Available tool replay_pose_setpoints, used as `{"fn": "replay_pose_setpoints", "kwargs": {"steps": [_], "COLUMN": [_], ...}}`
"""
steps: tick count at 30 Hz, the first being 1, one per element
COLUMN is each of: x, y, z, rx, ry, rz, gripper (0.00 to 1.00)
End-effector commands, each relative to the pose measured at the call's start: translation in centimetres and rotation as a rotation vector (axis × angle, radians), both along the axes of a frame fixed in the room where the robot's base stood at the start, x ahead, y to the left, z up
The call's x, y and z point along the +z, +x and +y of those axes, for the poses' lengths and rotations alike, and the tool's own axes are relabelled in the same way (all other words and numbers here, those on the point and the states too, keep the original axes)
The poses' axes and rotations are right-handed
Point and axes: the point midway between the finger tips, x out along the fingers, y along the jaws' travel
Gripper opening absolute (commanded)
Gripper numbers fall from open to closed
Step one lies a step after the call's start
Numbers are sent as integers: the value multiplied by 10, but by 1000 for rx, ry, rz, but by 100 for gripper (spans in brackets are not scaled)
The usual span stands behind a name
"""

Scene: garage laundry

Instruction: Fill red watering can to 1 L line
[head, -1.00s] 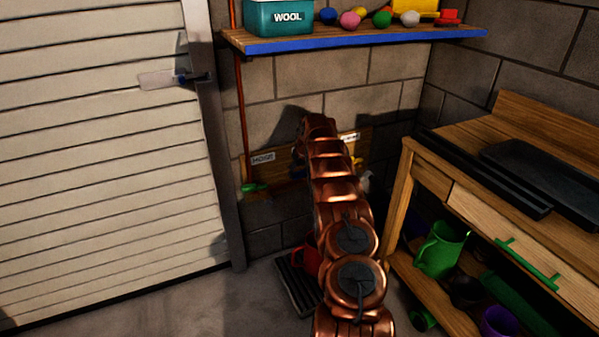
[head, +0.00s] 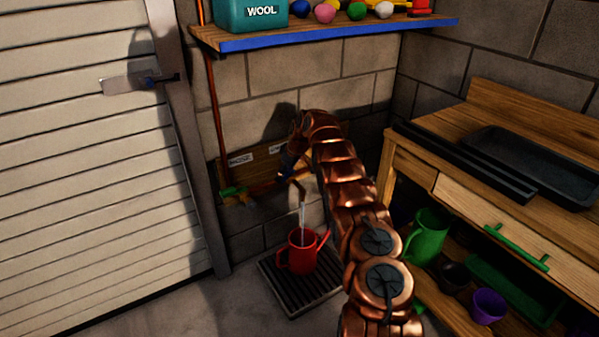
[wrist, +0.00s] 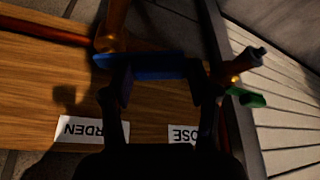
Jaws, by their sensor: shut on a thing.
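The red watering can (head: 302,252) stands upright on a dark slatted drain tray (head: 268,285) on the floor in the head view. A thin stream of water (head: 303,218) falls from a brass spout (head: 298,190) into its top. The water level and the 1 L line cannot be made out. My gripper (wrist: 160,78) is shut on a blue tap handle (wrist: 155,64) in the wrist view, a finger at each side. In the head view my arm partly hides the tap.
A second tap with a green handle (head: 233,194) sits left, near the HOSE label (head: 240,159). A wooden bench (head: 480,195) with a green jug (head: 428,236) on its lower shelf stands right. A blue-edged shelf (head: 330,38) hangs above. Floor left of the tray is clear.

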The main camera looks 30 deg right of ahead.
Motion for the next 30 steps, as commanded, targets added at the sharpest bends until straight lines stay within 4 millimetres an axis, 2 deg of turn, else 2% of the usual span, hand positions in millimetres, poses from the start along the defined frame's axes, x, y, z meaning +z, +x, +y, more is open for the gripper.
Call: {"fn": "replay_pose_setpoints", "kwargs": {"steps": [6,17,18,24,30], "x": [0,0,0,0,0], "y": [4,5,5,4,4], "z": [13,14,14,13,13], "rx": [45,49,48,48,48], "ry": [0,1,0,0,0], "rz": [-1,-1,-1,-1,-1], "gripper": [0,0,63,84,85]}}
